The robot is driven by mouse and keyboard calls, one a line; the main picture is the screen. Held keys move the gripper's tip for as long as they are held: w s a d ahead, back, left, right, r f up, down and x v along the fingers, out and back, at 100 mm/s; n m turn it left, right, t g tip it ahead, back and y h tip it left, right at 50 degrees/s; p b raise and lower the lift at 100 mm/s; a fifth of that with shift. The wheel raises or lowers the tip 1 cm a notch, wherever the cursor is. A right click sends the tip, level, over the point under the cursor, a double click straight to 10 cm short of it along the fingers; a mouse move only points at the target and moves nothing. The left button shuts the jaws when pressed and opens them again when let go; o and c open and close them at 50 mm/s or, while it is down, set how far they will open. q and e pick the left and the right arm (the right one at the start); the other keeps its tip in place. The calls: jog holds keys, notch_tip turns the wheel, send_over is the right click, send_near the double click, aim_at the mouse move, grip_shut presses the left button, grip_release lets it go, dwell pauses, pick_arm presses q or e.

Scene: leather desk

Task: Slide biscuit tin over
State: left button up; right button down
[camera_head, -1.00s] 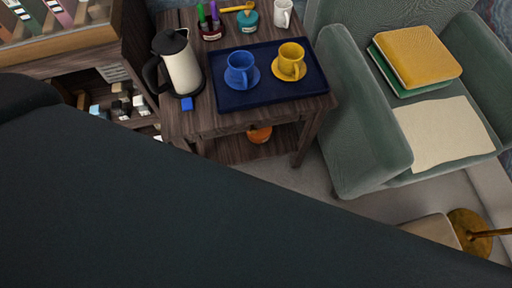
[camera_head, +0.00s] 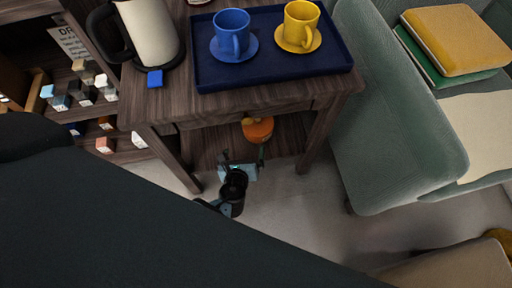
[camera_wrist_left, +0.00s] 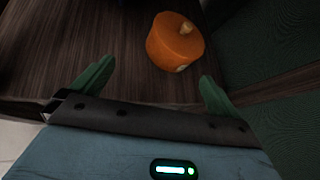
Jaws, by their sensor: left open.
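A round orange tin with a tan knob, which I take for the biscuit tin (camera_head: 257,130), stands on the lower shelf of the wooden side table. It also shows in the left wrist view (camera_wrist_left: 174,42), beyond the fingers and nearer the right one. My left gripper (camera_head: 243,156) is low in front of this shelf, just short of the tin. Its green fingers are spread (camera_wrist_left: 154,88) with nothing between them; the tin is apart from them. In the head view the table top hides part of the shelf. My right gripper is not in view.
The table top (camera_head: 290,98) and its legs frame the shelf opening. On top are a navy tray (camera_head: 274,76) with a blue cup (camera_head: 231,32) and a yellow cup (camera_head: 301,24), and a cream jug (camera_head: 150,35). A green armchair (camera_head: 400,150) stands close on the right.

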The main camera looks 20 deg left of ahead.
aim_at(256, 137)
pick_arm(q)
jog(key=w+m, duration=0.1)
jog(key=w+d+f+b, duration=0.1)
jog(key=w+f+m+b, duration=0.1)
jog(key=w, duration=0.1)
jog(key=shift+w+d+f+m+t, duration=0.1)
jog(key=shift+d+f+m+t, duration=0.05)
jog(key=shift+m+t, duration=0.2)
jog(key=shift+w+d+m+b, duration=0.1)
jog(key=shift+w+m+b, duration=0.15)
jog(key=shift+w+b, duration=0.15)
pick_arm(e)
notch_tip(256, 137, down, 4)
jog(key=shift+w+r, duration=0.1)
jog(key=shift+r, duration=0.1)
pick_arm(q)
jog(key=b+x, duration=0.3)
jog(key=x, duration=0.3)
jog(key=shift+w+f, duration=0.15)
jog(key=shift+w, duration=0.15)
jog(key=shift+w+a+f, duration=0.1)
jog(key=shift+w+a, duration=0.15)
jog(key=shift+w, duration=0.25)
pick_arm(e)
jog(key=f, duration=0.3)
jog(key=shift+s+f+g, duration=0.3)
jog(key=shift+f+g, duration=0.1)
